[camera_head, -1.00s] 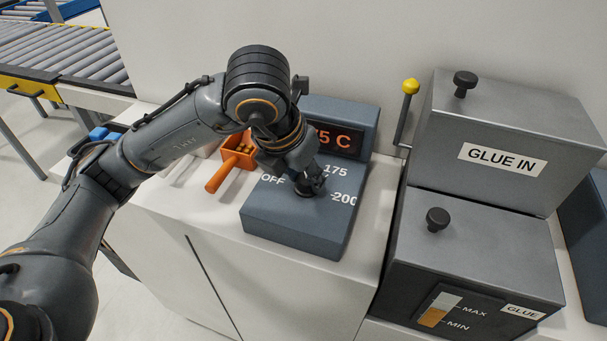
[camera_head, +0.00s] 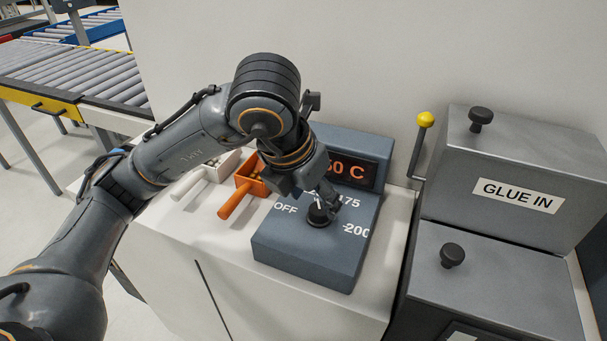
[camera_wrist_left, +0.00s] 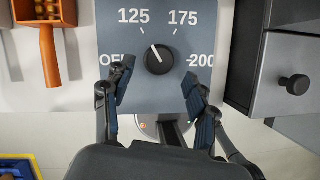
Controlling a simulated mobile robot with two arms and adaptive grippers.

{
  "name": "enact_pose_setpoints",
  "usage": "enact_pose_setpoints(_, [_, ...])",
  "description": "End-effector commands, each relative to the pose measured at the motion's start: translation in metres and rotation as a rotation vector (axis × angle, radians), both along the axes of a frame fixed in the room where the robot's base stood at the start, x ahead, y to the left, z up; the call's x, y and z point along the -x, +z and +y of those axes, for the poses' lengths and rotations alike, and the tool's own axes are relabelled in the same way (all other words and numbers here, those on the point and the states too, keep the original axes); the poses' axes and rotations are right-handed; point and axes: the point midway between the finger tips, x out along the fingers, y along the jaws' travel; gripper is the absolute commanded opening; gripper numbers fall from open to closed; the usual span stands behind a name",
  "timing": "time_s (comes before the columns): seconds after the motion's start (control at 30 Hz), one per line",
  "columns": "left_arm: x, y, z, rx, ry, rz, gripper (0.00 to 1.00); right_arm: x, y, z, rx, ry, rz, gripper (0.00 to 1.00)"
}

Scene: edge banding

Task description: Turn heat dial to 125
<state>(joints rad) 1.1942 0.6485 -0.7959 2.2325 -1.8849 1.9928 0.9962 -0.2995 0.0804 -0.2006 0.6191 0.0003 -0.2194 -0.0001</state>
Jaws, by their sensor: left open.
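The heat dial is a round black knob (camera_head: 319,216) on a blue-grey control box (camera_head: 300,262); it also shows in the wrist view (camera_wrist_left: 158,60). Its white pointer tilts up and slightly left, roughly toward the 125 mark (camera_wrist_left: 134,16). Labels 175, 200 and OFF surround it. The orange display (camera_head: 350,171) shows "50 C"; my arm hides its left part. My left gripper (camera_head: 326,196) is over the box, at the knob. In the wrist view its fingers (camera_wrist_left: 160,88) are open, one on each side below the knob, not touching it. My right gripper is not in view.
An orange scoop (camera_head: 240,192) and a white one (camera_head: 203,176) lie left of the box. Right of it stand the GLUE IN unit (camera_head: 518,195) and a yellow-tipped lever (camera_head: 424,120). A roller conveyor (camera_head: 60,70) is at the far left.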

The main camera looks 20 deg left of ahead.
Motion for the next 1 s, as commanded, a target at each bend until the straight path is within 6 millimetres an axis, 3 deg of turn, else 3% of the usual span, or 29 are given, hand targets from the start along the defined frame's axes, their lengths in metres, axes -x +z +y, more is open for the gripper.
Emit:
enact_pose_setpoints(0.2, [0.014, 0.041, 0.005, -0.001, 0.001, -0.007, 0.58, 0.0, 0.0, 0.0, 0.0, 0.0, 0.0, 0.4])
enact_pose_setpoints(0.43, [0.026, 0.07, 0.009, -0.001, 0.002, -0.003, 0.58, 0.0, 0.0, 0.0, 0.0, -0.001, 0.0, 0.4])
enact_pose_setpoints(1.0, [0.031, 0.08, 0.01, -0.001, 0.001, 0.001, 0.58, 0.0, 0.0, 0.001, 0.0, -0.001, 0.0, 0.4])
